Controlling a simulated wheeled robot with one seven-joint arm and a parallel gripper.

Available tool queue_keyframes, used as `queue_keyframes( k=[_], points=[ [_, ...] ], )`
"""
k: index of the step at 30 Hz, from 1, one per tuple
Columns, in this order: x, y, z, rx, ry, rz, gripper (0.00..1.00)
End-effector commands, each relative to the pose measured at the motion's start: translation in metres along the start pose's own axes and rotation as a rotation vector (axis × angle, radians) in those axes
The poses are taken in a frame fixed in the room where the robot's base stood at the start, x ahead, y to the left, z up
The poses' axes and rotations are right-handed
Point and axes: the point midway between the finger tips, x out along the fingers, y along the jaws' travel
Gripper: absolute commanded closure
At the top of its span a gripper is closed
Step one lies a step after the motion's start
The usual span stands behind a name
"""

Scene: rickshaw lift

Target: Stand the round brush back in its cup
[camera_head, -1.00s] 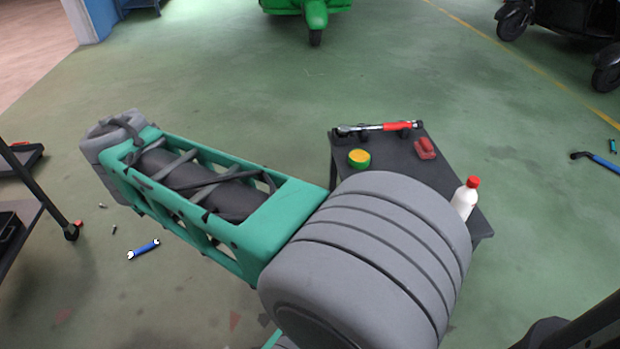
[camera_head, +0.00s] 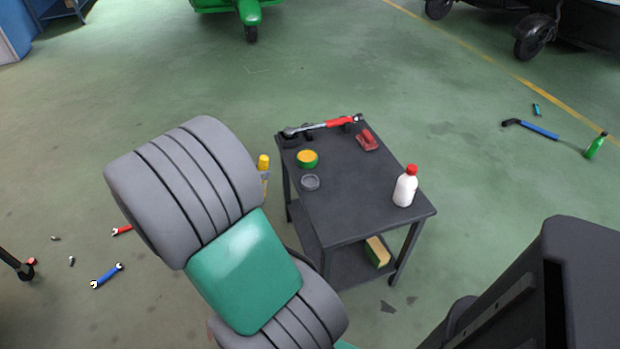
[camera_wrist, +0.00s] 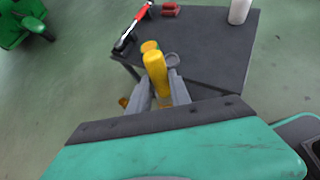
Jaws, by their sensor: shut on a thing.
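My gripper (camera_wrist: 158,92) is shut on the yellow-handled round brush (camera_wrist: 155,72), whose handle points up between the fingers. In the head view, the brush's yellow end (camera_head: 263,162) shows just right of my arm, left of the table; the rest of it and most of the gripper are hidden. A small round grey cup (camera_head: 310,183) stands on the dark table (camera_head: 352,170) near its left edge, to the right of the brush. The cup also shows in the wrist view (camera_wrist: 173,60), just beyond the brush handle and partly covered. The brush's bristles cannot be made out.
A green and yellow tin (camera_head: 307,158) stands close behind the cup. A red-handled wrench (camera_head: 335,124) and a red object (camera_head: 368,140) lie at the table's back. A white bottle (camera_head: 404,188) stands at the right. A sponge-like block (camera_head: 377,252) is on the lower shelf.

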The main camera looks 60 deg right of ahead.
Motion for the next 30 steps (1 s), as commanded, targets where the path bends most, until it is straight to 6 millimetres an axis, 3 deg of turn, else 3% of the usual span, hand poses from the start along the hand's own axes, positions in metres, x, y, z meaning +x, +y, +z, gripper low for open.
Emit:
queue_keyframes(
  k=[3,9,13,20,24,30],
  points=[
    [0.024,-0.036,0.026,-0.085,-0.132,0.073,1.0],
    [0.045,-0.063,0.043,-0.128,-0.239,0.137,1.0],
    [0.07,-0.059,0.044,-0.126,-0.247,0.139,1.0],
    [0.14,-0.04,0.053,-0.125,-0.245,0.138,1.0],
    [0.179,-0.032,0.04,-0.128,-0.244,0.141,1.0],
    [0.204,-0.026,0.034,-0.127,-0.245,0.144,1.0]
  ],
)
